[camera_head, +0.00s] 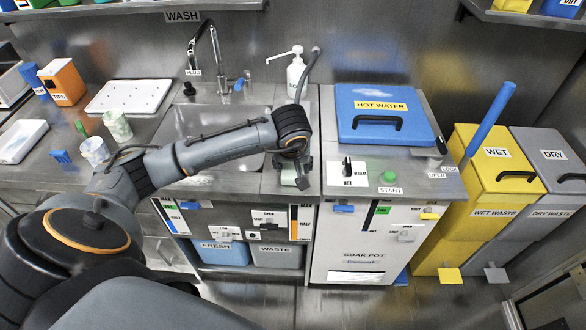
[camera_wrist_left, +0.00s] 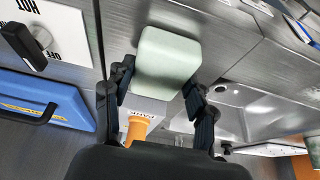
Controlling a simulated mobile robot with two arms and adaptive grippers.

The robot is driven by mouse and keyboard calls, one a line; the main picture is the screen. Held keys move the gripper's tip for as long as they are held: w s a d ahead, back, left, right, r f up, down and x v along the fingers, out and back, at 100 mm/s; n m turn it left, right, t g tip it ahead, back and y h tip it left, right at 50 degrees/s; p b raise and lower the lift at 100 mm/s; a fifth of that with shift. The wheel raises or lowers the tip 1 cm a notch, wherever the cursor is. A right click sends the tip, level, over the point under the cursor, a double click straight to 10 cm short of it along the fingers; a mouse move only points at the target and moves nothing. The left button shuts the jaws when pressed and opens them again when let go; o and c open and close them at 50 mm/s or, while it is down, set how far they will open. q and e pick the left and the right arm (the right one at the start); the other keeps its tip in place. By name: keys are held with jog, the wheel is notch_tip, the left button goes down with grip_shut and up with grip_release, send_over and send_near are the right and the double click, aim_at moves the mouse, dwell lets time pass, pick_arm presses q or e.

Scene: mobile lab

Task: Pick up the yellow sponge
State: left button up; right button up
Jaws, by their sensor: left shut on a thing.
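No clearly yellow sponge shows in either view. A pale green, sponge-like block (camera_wrist_left: 167,60) sits between the fingers of my left gripper (camera_wrist_left: 158,95) in the left wrist view. The fingers are shut on its two sides. In the head view my left gripper (camera_head: 302,172) points down over the counter strip between the sink and the hot water unit. A pale part of the block (camera_head: 288,176) shows beside it, partly hidden by the gripper. I cannot tell whether the block touches the counter. My right gripper is not in view.
The sink (camera_head: 205,122) lies left of the gripper, and the blue-lidded hot water unit (camera_head: 372,98) stands right. A white pump bottle (camera_head: 296,75) stands behind. An orange piece (camera_wrist_left: 137,130) shows below the block in the wrist view. Cups (camera_head: 117,125) stand at the left.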

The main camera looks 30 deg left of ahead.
pick_arm(q)
jog(key=shift+r, duration=0.1)
jog(key=shift+r, duration=0.6)
jog(key=s+a+r+b, duration=0.3)
jog(key=s+r, duration=0.8)
jog(key=s, duration=0.2)
jog(key=shift+s+r, duration=0.3)
jog(key=shift+s, duration=0.05)
jog(key=o, duration=0.4)
jog(key=c, duration=0.5)
jog(key=shift+w+d, duration=0.1)
